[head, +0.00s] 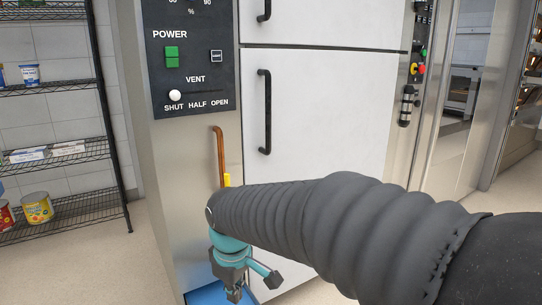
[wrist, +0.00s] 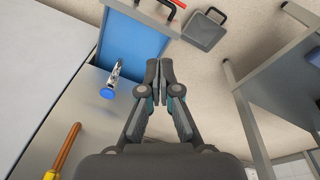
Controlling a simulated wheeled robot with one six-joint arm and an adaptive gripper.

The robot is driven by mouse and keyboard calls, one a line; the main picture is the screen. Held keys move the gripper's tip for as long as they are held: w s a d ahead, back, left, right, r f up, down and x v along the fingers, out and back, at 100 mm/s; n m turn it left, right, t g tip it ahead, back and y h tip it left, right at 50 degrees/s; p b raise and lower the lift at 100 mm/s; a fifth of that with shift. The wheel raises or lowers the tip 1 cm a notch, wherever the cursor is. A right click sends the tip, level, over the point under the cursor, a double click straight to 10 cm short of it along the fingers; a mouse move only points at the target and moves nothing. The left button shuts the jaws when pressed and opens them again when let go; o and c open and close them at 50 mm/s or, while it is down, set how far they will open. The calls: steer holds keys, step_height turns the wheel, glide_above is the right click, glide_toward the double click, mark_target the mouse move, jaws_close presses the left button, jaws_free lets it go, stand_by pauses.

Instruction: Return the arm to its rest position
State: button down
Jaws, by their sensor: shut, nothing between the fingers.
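My arm, in a dark ribbed sleeve, reaches in from the right of the head view. My gripper (head: 238,292) hangs at the bottom of that view, in front of the oven's lower steel front and beside a blue surface (head: 208,294). In the wrist view my gripper (wrist: 159,67) has its two fingertips together with nothing between them. Below the fingertips and apart from them, the wrist view shows the floor and the edge of a blue panel (wrist: 135,40).
The oven has white doors (head: 320,115) with black handles and a control panel (head: 190,55). A wire shelf (head: 60,150) stands left.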

steer(key=s+d+r+m+t, duration=0.1)
steer(key=s+d+r+m, duration=0.1)
steer(key=s+d+m, duration=0.2)
steer(key=s+d+r+m+t+p, duration=0.1)
steer(key=s+d+m, duration=0.3)
steer(key=d, duration=0.7)
steer(key=s+d+r+m+t+p, duration=0.1)
steer(key=s+d+r+m+t, duration=0.1)
steer(key=s+d, duration=0.4)
steer(key=shift+s+d+r+m, duration=0.35)
steer(key=shift+d+r+m, duration=0.5)
steer(key=shift+d+m, duration=0.3)
